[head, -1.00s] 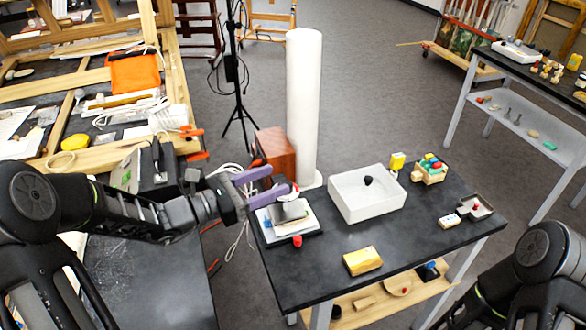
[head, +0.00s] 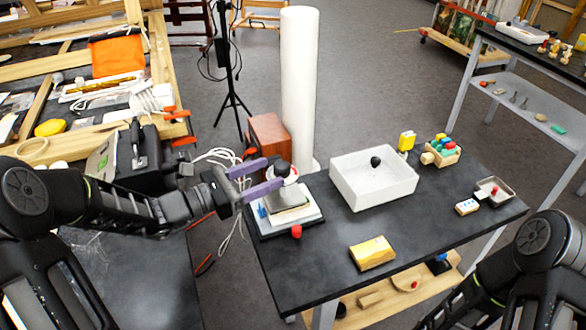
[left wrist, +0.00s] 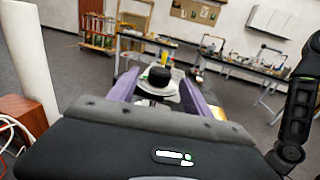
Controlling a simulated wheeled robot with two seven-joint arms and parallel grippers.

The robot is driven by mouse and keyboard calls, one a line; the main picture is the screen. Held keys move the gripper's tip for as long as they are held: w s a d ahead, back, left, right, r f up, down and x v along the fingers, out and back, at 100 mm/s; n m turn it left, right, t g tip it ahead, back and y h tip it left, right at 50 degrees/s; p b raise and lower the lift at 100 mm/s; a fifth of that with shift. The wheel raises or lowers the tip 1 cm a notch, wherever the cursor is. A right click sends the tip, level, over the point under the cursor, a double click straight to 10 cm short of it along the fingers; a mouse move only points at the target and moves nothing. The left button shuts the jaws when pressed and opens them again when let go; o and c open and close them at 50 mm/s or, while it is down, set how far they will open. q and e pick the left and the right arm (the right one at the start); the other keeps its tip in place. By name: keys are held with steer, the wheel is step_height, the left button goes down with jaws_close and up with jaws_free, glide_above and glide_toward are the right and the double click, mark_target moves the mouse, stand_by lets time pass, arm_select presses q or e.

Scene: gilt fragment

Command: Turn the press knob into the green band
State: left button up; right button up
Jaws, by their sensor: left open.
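The press (head: 311,213) stands at the left end of the dark table, with a white base and a grey plate. Its black knob (head: 281,168) sits on a round white dial at the back of the press. My left gripper (head: 274,174) is open at the knob, one purple finger on the far side and one on the near side. In the left wrist view the black knob (left wrist: 160,76) shows between the two purple fingers, with gaps beside it. My right gripper is out of view; only my right arm shows.
A red button (head: 296,231) is at the press's front. A white open box (head: 345,192) stands to its right, a yellow block (head: 372,254) in front. A white column (head: 300,90) and reddish-brown box (head: 269,135) stand behind.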

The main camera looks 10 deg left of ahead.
mark_target(289, 164)
arm_select(q)
steer(key=shift+r, duration=0.1)
steer(key=shift+p+x, duration=0.8)
steer(key=shift+x, duration=3.15)
steer(key=shift+c, duration=0.4)
steer(key=shift+a, duration=0.1)
jaws_close()
